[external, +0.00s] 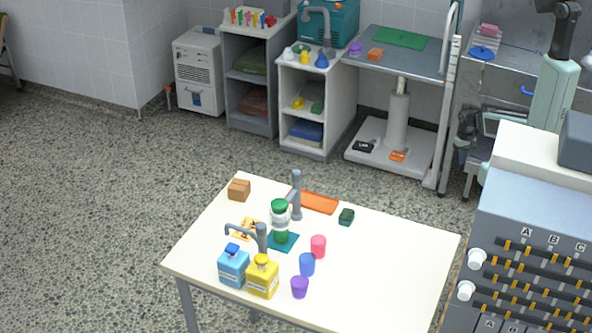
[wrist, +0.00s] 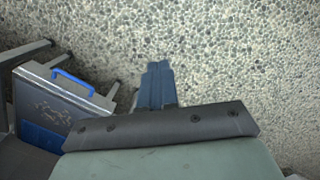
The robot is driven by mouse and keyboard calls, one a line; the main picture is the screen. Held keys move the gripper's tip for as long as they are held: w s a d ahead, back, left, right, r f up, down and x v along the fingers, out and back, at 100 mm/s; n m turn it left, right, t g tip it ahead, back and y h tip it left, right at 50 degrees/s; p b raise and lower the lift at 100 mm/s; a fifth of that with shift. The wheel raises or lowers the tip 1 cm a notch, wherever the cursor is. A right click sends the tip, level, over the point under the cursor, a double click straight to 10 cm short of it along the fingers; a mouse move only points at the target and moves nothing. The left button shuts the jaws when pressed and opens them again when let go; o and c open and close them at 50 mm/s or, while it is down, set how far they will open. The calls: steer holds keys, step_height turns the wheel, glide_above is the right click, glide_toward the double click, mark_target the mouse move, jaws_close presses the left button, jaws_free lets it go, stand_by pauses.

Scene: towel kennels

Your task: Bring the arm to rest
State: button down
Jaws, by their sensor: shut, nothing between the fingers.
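My gripper (wrist: 157,72) shows in the wrist view, pointing over bare speckled floor. Its blue-grey fingers are together and hold nothing. In the external view my arm (external: 556,92), pale green with dark joints, stands at the upper right, beyond the white table and partly behind the grey cabinet. I cannot clearly make out the fingers there.
A grey case with a blue handle (wrist: 68,95) is left of my gripper in the wrist view. The white table (external: 400,265) carries bottles, cups and small blocks. A grey cabinet (external: 540,240) with labelled rows stands at right. Shelves (external: 250,80) line the back wall.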

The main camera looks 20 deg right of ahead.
steer(key=s+f+g, duration=0.2)
steer(key=s+f, duration=0.5)
steer(key=s, duration=0.5)
steer(key=s+f+g, duration=0.3)
steer(key=s+f, duration=0.4)
steer(key=s, duration=0.5)
steer(key=shift+s+f, duration=0.35)
steer(key=shift+f, duration=0.05)
stand_by(0.9)
